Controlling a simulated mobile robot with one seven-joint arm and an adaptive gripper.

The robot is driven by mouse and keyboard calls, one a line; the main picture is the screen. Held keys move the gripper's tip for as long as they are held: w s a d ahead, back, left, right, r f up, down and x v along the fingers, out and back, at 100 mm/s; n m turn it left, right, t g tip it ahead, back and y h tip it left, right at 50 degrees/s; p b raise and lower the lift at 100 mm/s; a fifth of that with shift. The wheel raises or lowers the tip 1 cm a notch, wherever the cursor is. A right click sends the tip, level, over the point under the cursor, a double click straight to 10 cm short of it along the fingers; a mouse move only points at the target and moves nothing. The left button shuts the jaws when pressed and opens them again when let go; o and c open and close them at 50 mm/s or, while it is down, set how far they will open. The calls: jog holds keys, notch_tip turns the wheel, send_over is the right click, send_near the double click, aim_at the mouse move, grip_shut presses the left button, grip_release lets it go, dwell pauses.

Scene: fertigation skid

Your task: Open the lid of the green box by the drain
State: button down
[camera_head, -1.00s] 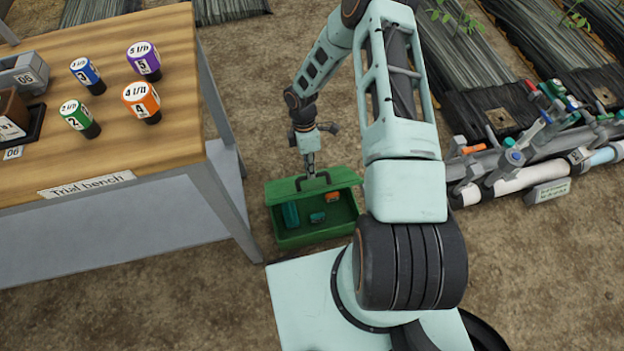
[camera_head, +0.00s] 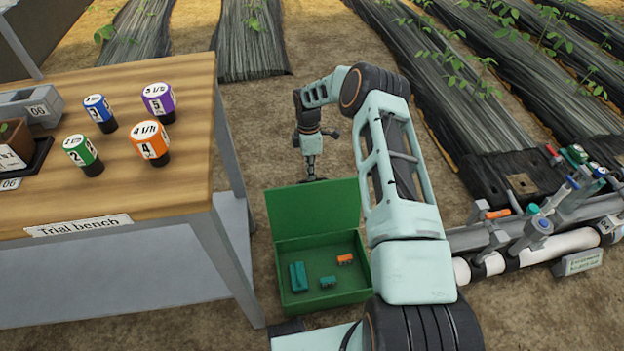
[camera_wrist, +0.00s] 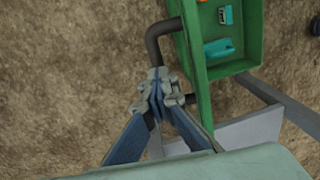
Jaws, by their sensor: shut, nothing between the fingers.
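The green box (camera_head: 322,303) sits on the soil to the right of the bench. Its lid (camera_head: 313,208) stands raised at the far side, its inner face toward the head camera, and the inside is exposed. A teal block (camera_head: 298,276), a small teal piece (camera_head: 328,282) and a small orange piece (camera_head: 345,259) lie in it. My gripper (camera_head: 311,176) is shut and empty, just behind the lid's top edge. In the wrist view my gripper (camera_wrist: 157,90) is beside the dark lid handle (camera_wrist: 154,48); I cannot tell whether they touch.
Pipes with valves (camera_head: 535,240) lie at the right. Black-covered plant rows (camera_head: 480,100) run behind.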

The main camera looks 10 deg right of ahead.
aim_at(312, 183)
jog(key=s+f, duration=0.1)
jog(key=s+f+g, duration=0.1)
jog(key=f, duration=0.1)
jog(key=shift+s+d, duration=0.1)
jog(key=shift+s, duration=0.05)
jog(key=c, duration=2.7)
grip_release()
jog(key=shift+c, duration=0.2)
jog(key=o, duration=0.8)
jog(key=shift+f, duration=0.1)
jog(key=shift+c, duration=0.2)
jog(key=shift+f, duration=0.1)
jog(key=shift+w+r, duration=0.3)
jog(key=v, duration=1.1)
jog(key=shift+r, duration=0.4)
